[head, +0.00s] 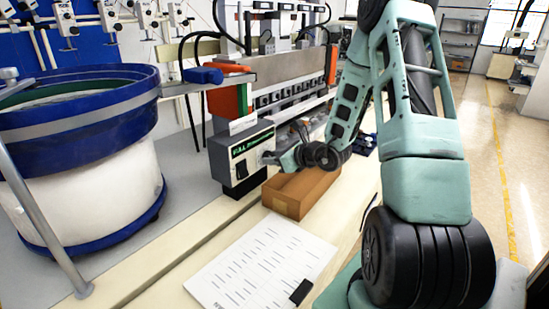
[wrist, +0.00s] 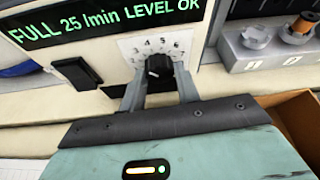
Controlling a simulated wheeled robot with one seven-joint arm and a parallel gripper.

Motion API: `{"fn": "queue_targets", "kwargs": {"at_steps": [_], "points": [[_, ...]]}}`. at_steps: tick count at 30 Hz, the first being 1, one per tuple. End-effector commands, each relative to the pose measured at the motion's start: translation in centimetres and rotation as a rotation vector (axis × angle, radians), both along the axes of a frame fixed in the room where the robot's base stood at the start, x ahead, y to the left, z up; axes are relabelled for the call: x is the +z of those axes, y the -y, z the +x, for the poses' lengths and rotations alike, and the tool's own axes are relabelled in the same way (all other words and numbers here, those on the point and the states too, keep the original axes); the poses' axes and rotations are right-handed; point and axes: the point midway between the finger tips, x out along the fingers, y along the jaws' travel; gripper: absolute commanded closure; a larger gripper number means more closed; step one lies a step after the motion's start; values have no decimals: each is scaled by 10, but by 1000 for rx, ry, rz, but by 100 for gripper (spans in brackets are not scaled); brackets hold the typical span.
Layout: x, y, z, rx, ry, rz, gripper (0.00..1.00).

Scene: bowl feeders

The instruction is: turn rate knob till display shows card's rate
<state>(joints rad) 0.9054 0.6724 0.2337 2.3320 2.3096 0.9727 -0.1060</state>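The rate knob (wrist: 160,68) is black, on a pale dial with figures such as 4, 5 and 6 showing around it. My gripper (wrist: 160,80) has one finger on each side of the knob, which nearly fills the gap; I cannot tell whether both fingers touch it. The display (wrist: 110,20) above reads "FULL 25 lmin LEVEL OK" in green. In the head view my gripper (head: 268,158) is at the front of the control box (head: 228,165), and my wrist hides the knob. A white printed sheet (head: 255,262) lies on the bench; its print is too small to read.
A black rocker switch (wrist: 77,72) sits left of the knob. An open cardboard box (head: 290,205) stands just below my gripper. A blue-rimmed bowl feeder (head: 85,185) is at the left. A small black object (head: 301,291) lies on the sheet.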

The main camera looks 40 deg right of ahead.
Motion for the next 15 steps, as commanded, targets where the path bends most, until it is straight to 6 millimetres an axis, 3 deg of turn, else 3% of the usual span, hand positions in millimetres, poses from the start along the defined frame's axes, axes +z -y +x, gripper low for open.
{"fn": "queue_targets", "kwargs": {"at_steps": [15], "points": [[1, 2, 0, 0, -40, 289, 91]]}}
